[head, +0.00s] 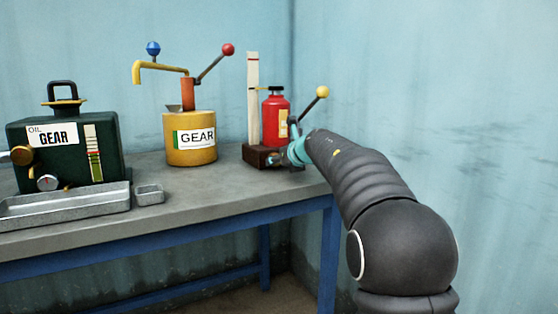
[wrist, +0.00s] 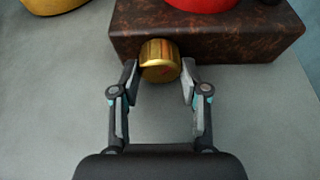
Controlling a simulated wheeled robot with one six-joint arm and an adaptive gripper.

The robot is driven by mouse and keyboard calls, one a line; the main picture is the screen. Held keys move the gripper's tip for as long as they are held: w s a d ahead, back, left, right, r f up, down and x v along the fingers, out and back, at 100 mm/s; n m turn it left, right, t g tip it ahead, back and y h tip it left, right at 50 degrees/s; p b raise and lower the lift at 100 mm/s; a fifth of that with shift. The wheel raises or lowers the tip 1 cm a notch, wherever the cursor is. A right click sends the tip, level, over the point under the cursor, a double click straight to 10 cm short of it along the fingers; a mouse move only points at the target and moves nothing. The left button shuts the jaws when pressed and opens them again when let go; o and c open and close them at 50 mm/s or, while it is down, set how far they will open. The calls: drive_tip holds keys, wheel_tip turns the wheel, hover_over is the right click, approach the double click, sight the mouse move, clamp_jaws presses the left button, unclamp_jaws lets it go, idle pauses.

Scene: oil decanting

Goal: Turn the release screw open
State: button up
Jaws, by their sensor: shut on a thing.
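The release screw is a ribbed brass knob (wrist: 160,60) with a small red mark on its face. It sticks out of the front of a dark brown block (wrist: 215,45), the base of the red bottle jack (head: 276,120). My gripper (wrist: 160,72) is shut on the knob, one finger on each side of it. In the head view my gripper (head: 299,150) is at the front right of the block (head: 255,155), and I cannot make out the knob clearly there.
A yellow gear-oil pump can (head: 190,152) stands left of the jack. A dark green oil can (head: 95,165) and metal trays (head: 70,207) are farther left on the grey bench (head: 215,190). A yellow-knobbed lever (head: 311,105) rises above my gripper. A wall is close behind.

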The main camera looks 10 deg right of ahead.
drive_tip(key=shift+r+m+y+p, duration=0.25)
drive_tip(key=shift+m+y+p, duration=0.2)
drive_tip(key=shift+p, duration=0.65)
drive_tip(key=shift+f+m+g+y+p, duration=0.25)
drive_tip(key=shift+m+g+y+p, duration=0.25)
drive_tip(key=shift+m+p, duration=0.45)
drive_tip(key=o, duration=1.1)
drive_tip(key=shift+o, duration=0.2)
drive_tip(key=v, duration=1.2)
drive_tip(key=shift+d+f, duration=0.1)
drive_tip(key=shift+f, duration=0.1)
